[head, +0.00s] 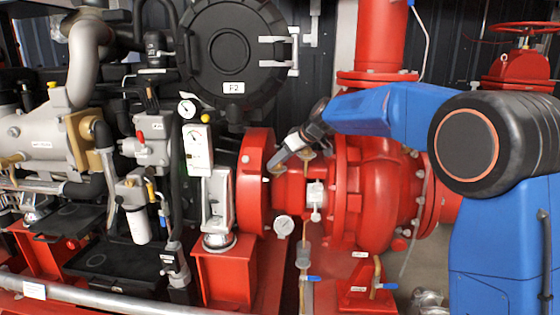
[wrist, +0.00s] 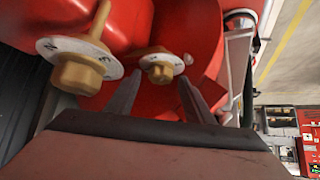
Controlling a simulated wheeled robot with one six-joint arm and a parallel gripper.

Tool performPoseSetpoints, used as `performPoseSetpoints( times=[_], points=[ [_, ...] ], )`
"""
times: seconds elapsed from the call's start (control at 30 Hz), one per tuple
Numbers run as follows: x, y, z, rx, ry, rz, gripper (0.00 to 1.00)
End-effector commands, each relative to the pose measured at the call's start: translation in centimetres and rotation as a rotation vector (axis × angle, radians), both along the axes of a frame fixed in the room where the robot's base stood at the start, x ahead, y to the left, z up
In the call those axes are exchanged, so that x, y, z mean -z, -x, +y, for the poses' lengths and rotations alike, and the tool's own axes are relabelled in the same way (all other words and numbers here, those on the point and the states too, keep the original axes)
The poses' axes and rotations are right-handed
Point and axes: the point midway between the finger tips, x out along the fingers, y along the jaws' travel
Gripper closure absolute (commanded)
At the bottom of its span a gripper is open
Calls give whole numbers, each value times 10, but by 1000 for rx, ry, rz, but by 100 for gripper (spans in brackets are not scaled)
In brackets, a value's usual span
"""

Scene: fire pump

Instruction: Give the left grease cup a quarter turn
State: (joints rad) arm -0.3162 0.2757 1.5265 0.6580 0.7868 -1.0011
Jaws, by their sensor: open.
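Two brass grease cups on pale round plates sit on the red pump housing. The left grease cup (head: 278,169) is at my gripper's tip in the head view, partly hidden. In the wrist view I take it as the middle brass cup (wrist: 162,72), between and just beyond the fingertips. My gripper (wrist: 160,78) is open, with one finger on each side of that cup in the picture; I cannot tell if they touch it. My gripper (head: 274,163) reaches in from the right in the head view. The other grease cup (wrist: 80,72) is left of the fingers in the wrist view.
The red pump casing (head: 375,195) is right of the cups, and a red round guard (head: 253,182) is close on their left. A black round cover (head: 229,48) is above left.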

Motion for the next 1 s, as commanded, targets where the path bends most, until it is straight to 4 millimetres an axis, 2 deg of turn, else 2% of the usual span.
performPoseSetpoints(
  times=[0.3,0.47,0.5,0.77,1.0],
  points=[
    [1,-1,1,0,0,0,52],
    [1,-1,1,0,0,0,90],
    [1,-1,1,0,0,0,93],
    [1,0,2,15,0,-1,93],
    [0,1,3,98,0,-2,93]
  ],
)
